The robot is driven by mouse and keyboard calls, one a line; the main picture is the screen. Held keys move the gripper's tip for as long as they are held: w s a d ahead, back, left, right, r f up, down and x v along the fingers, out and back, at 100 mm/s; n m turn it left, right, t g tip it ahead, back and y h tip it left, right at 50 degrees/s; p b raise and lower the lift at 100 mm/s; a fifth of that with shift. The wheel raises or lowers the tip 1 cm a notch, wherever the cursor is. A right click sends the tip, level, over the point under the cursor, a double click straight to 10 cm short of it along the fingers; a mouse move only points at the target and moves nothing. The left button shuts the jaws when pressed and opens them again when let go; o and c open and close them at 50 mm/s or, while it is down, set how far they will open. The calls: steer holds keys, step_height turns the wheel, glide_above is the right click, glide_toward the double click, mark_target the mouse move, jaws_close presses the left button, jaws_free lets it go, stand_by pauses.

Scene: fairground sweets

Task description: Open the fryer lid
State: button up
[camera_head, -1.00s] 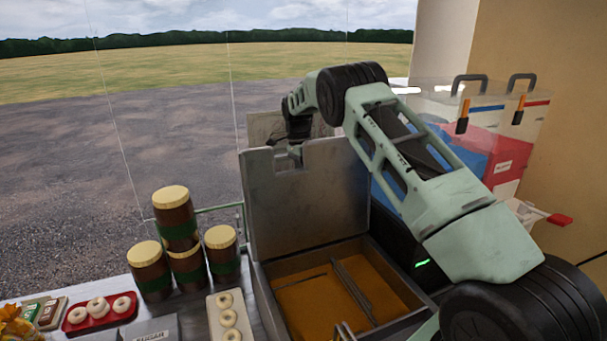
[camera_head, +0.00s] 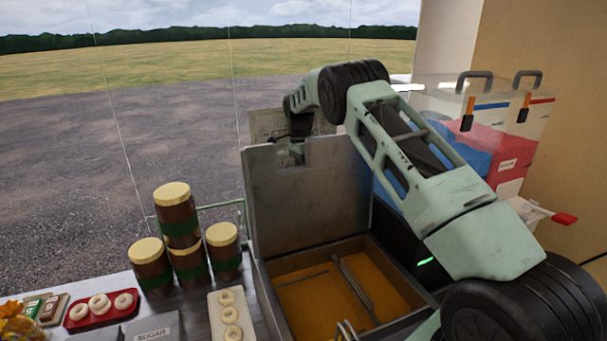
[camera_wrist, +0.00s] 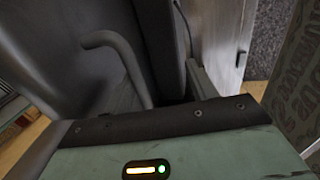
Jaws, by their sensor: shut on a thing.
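The fryer lid (camera_head: 312,200) is a grey metal plate that stands raised, close to upright, at the back edge of the fryer (camera_head: 262,290). Orange-brown oil (camera_head: 312,298) shows in the uncovered fryer. My gripper (camera_head: 291,155) is at the lid's top left, shut on the lid; its fingertips are partly hidden by the lid's edge. In the wrist view, a curved grey bar (camera_wrist: 112,50) shows beside dark surfaces above my green gripper housing. The exact point of contact is hidden there.
Brown jars with cream lids (camera_head: 178,222) are stacked left of the fryer. Ring doughnuts lie on a white tray (camera_head: 218,300) and a red tray (camera_head: 75,318). Clear boxes (camera_head: 520,120) with handles stand at the back right, behind my arm. A printed board (camera_head: 265,122) shows behind the lid.

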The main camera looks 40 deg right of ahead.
steer(key=shift+w+d+r+b, duration=0.1)
steer(key=shift+w+r+b, duration=0.2)
steer(key=shift+w+r, duration=0.1)
steer(key=v, duration=0.3)
steer(key=b+v, duration=0.1)
steer(key=v, duration=0.5)
steer(key=shift+s+r, duration=0.2)
steer(key=shift+r, duration=0.25)
steer(key=shift+c, duration=0.6)
steer(key=shift+r, duration=0.6)
